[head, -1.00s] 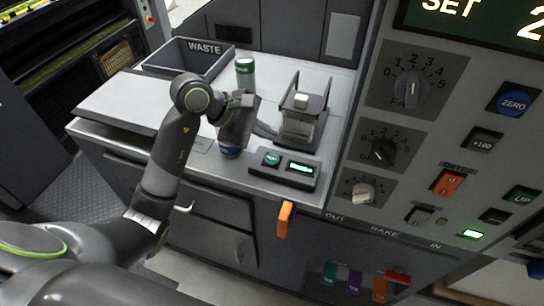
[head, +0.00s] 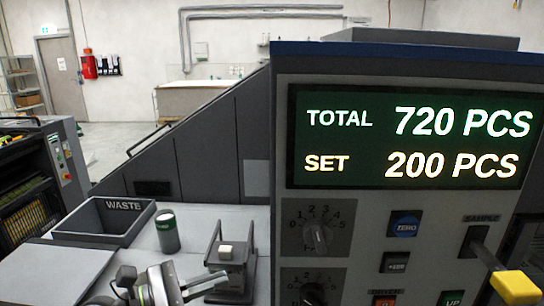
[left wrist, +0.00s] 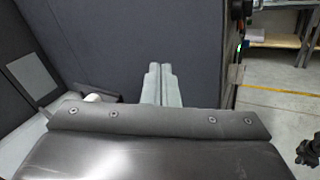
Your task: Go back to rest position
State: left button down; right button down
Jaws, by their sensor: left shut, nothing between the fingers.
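My left gripper (head: 206,285) shows at the bottom of the head view, its fingers pointing right toward a small dark stand with a white block on top (head: 230,262). I cannot tell whether they touch the stand. In the left wrist view the two grey fingers (left wrist: 158,84) lie side by side, shut with nothing between them. A dark can with a green top (head: 167,231) stands on the bench behind my left gripper. My right gripper is not in view.
A grey open WASTE bin (head: 124,239) stands on the bench at the left. The control console (head: 345,255) rises on the right, its display (head: 410,138) reading TOTAL 720 PCS and SET 200 PCS. A yellow-ended lever (head: 514,287) juts out at its lower right.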

pick_arm(q)
jog(key=s+a+r+n+t+y, duration=0.1)
jog(key=a+r+n+t+y, duration=0.2)
jog(key=a+n+t+y, duration=0.7)
jog(key=s+a+r+n+t+h, duration=0.1)
jog(key=a+r+n+t, duration=0.35)
jog(key=n, duration=1.05)
jog(key=s+a+f+n+g+y, duration=0.25)
jog(key=a+f+n+y, duration=0.25)
jog(key=f+n+y, duration=0.4)
jog(key=s+a+f+n+g+y, duration=0.1)
jog(key=a+f+n+g+y, duration=0.35)
jog(key=f+n, duration=0.4)
jog(key=s+d+f+n+g+h, duration=0.2)
jog(key=s+f+n+g, duration=0.35)
jog(key=s+f, duration=0.4)
jog(key=s+d+f+n+g+h, duration=0.35)
jog(key=s+f+g, duration=0.4)
jog(key=s, duration=0.25)
notch_tip(320, 180, down, 26)
jog(key=a, duration=0.3)
jog(key=s+d+f+g, duration=0.1)
jog(key=s+d+f, duration=0.1)
jog(key=s+f, duration=1.2)
jog(key=shift+s+n+g, duration=0.35)
jog(key=shift+s, duration=0.35)
jog(key=shift+f, duration=0.1)
